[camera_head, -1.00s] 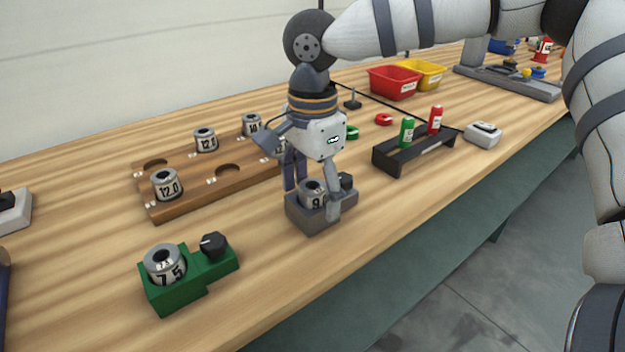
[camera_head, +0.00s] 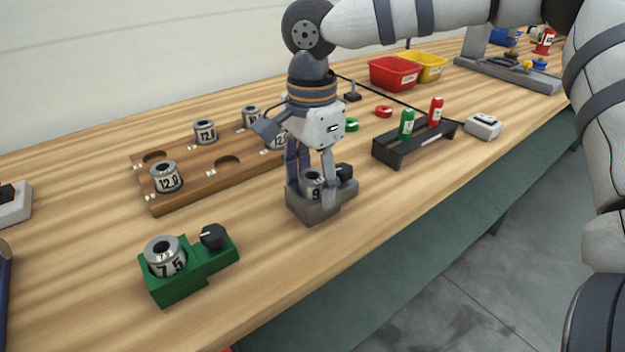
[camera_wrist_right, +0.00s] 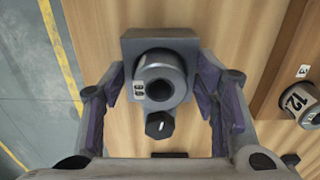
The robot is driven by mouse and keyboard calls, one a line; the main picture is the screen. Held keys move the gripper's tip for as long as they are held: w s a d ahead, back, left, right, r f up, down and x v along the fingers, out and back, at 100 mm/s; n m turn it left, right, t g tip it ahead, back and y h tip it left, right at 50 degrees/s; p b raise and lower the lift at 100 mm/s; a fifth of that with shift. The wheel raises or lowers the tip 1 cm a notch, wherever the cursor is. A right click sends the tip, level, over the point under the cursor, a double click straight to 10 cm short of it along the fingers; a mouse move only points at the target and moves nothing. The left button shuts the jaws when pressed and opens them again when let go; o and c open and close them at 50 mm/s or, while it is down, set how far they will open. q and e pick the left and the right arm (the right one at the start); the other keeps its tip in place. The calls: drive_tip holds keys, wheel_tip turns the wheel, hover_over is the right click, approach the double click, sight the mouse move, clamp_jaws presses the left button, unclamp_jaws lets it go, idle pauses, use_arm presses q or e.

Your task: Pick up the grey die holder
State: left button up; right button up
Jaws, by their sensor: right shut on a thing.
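The grey die holder (camera_head: 312,212) is a small block with a steel die (camera_head: 312,184) and a black knob (camera_head: 345,172) on top. My right gripper (camera_head: 317,188) is above it, pointing down, with its fingers closed on opposite sides of the holder. In the right wrist view the grey holder (camera_wrist_right: 160,44) sits between the two fingers (camera_wrist_right: 160,84), with the die ring (camera_wrist_right: 161,75) and the knob (camera_wrist_right: 159,125) facing the camera. The fingers partly hide the die in the head view. I cannot tell whether the holder is clear of the table. My left gripper is not in view.
A green holder (camera_head: 190,283) with a 7.5 die stands at the front left. A wooden rack (camera_head: 200,190) with several dies lies behind. The table's front edge is close to the grey holder.

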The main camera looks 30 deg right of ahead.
drive_tip(key=shift+r, duration=5.05)
